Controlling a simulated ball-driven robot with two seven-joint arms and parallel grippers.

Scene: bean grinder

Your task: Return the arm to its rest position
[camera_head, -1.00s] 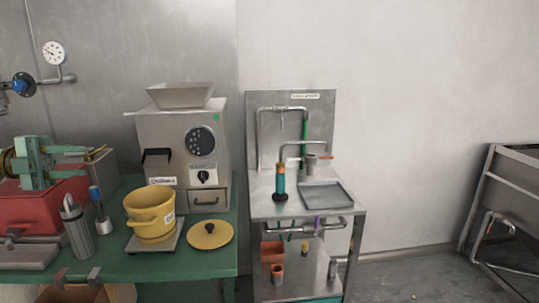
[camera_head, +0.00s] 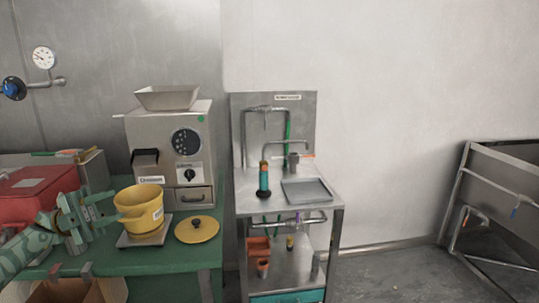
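My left arm comes in from the lower left, pale green. Its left gripper (camera_head: 106,206) is over the green table, just left of the yellow pot. Its two fingers point right and look apart, with nothing seen between them. I cannot tell whether it touches the pot. The yellow pot (camera_head: 140,208) stands upright on a flat scale (camera_head: 146,239). The grinder (camera_head: 168,150), a grey box with a hopper (camera_head: 167,98) on top, stands behind it. My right gripper is not in view.
A yellow lid (camera_head: 197,232) lies right of the scale on the green table (camera_head: 165,262). A red box (camera_head: 35,195) is at the left. A steel sink stand (camera_head: 325,224) is right of the table, with open floor beyond it before a metal frame.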

